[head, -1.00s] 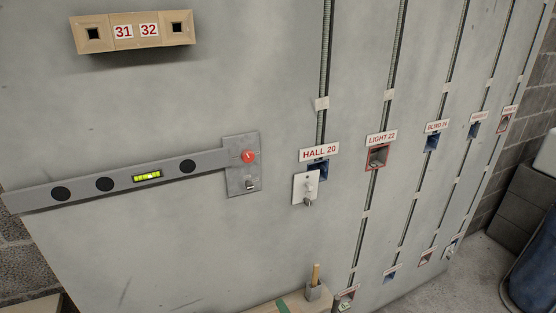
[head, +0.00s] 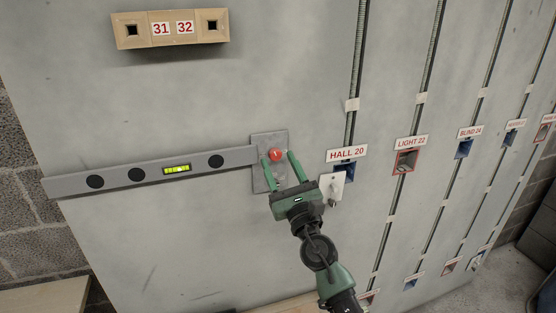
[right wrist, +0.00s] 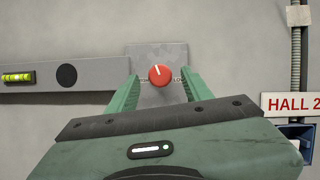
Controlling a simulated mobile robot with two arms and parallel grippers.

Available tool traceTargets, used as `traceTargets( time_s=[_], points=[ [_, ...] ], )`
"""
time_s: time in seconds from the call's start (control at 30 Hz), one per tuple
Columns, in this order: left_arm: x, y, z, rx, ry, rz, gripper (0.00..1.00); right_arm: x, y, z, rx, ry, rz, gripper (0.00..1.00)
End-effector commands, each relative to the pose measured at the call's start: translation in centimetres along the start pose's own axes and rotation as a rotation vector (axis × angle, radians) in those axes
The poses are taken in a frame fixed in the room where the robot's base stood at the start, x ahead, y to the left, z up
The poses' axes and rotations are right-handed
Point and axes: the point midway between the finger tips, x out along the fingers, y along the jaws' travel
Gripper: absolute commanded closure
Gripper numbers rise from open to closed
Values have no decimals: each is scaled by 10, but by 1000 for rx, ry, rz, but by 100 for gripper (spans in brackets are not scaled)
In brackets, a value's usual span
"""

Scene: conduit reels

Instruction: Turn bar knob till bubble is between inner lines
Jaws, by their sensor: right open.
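The red bar knob (head: 275,155) sits on a grey metal plate (head: 262,179) at the right end of the grey level bar (head: 120,174). The yellow-green bubble vial (head: 177,169) is in the bar; the bubble's exact place between its lines is too small to tell. In the right wrist view the knob (right wrist: 161,75) carries a white mark near the top, and the vial (right wrist: 18,77) shows at the left edge. My right gripper (head: 280,158) is open, its green fingers on either side of the knob, with gaps visible. My left gripper is not in view.
A wooden block (head: 172,29) labelled 31 and 32 is on the wall above. Right of the knob are the HALL 20 sign (head: 347,153), a white switch plate (head: 332,187) hanging beside its blue box, and vertical conduits. The wall below the bar is clear.

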Motion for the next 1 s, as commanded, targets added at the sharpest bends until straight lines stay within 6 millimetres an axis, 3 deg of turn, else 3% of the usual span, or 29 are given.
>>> traceTargets(
  time_s=[0.2,0.47,0.63,0.8,1.0],
  points=[
    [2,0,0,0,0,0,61,18,0,-1,0,1,1,50],
    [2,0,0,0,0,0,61,19,0,-1,1,1,0,50],
    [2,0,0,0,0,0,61,18,0,-1,2,1,0,97],
    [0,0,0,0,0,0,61,18,1,0,24,1,-9,100],
    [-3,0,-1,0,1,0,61,19,3,0,224,2,-91,100]
  ],
)
